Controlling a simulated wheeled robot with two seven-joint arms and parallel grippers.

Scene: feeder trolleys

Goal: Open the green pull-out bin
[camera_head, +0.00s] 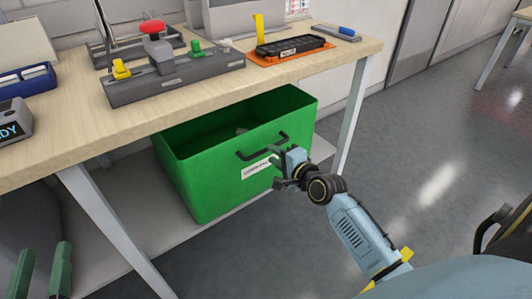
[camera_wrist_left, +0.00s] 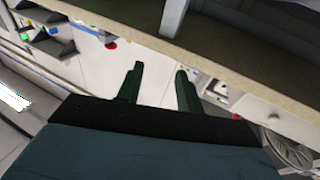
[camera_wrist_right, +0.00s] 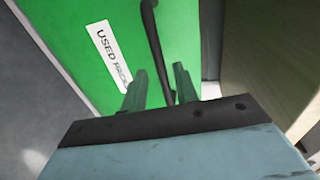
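The green bin (camera_head: 215,183) sits on a low shelf under the wooden table, its open top partly visible in front of the table edge. Its dark handle (camera_head: 262,147) is on the front face, above a white label (camera_head: 258,170). My right gripper (camera_head: 283,163) is at the bin's front, by the handle. In the right wrist view the gripper (camera_wrist_right: 160,88) is open, with the handle bar (camera_wrist_right: 157,45) running between its fingers; contact cannot be told. My left gripper (camera_head: 45,271) is open and empty at the lower left, away from the bin; its fingers show in the left wrist view (camera_wrist_left: 157,85).
The tabletop (camera_head: 75,120) above the bin holds a grey control box (camera_head: 170,77) with a red button, an orange tray (camera_head: 290,51) and a blue bin (camera_head: 25,80). A table leg (camera_head: 352,115) stands right of the bin. The floor (camera_head: 440,130) to the right is clear.

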